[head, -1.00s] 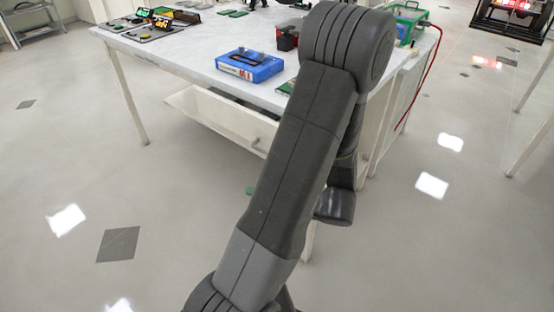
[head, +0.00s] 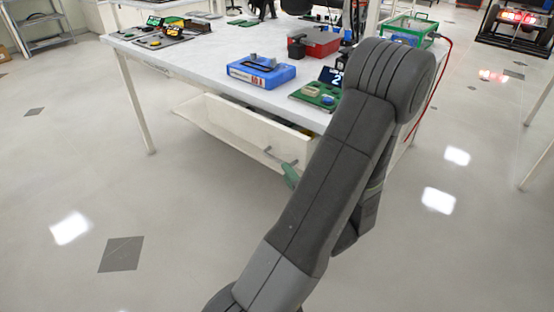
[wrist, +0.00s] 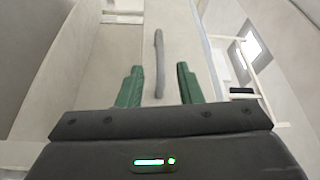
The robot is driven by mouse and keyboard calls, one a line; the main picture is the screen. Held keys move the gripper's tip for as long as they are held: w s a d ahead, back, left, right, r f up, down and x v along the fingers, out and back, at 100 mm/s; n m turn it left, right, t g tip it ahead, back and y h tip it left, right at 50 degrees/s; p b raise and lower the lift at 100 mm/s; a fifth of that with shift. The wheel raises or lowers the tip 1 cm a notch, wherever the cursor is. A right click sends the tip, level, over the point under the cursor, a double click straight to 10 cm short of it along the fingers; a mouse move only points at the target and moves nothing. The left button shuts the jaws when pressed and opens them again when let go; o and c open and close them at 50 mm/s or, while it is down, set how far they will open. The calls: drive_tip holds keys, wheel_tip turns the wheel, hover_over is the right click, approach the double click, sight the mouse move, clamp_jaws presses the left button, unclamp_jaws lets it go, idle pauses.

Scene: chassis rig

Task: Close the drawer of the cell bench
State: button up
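The cell bench (head: 214,48) has a light top and white legs. Its white drawer (head: 228,122) is pulled out below the top, and the drawer's interior shows behind the front panel. A grey bar handle (head: 281,157) sits on the drawer front near its right end. In the wrist view the handle (wrist: 160,62) runs lengthwise between and beyond the two green fingers of my gripper (wrist: 159,86). The fingers are apart, and I cannot tell whether either touches the handle. In the head view a green finger (head: 291,176) shows just below the handle; my arm hides the rest.
On the bench top are a blue case (head: 262,71), a green board (head: 318,95), a red toolbox (head: 314,42) and a green-framed box (head: 408,30). A red cable (head: 431,88) hangs at the right end. The floor left of my arm is clear.

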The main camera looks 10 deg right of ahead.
sight(277, 159)
drive_tip(key=x, duration=0.7)
drive_tip(key=shift+w, duration=0.15)
clamp_jaws()
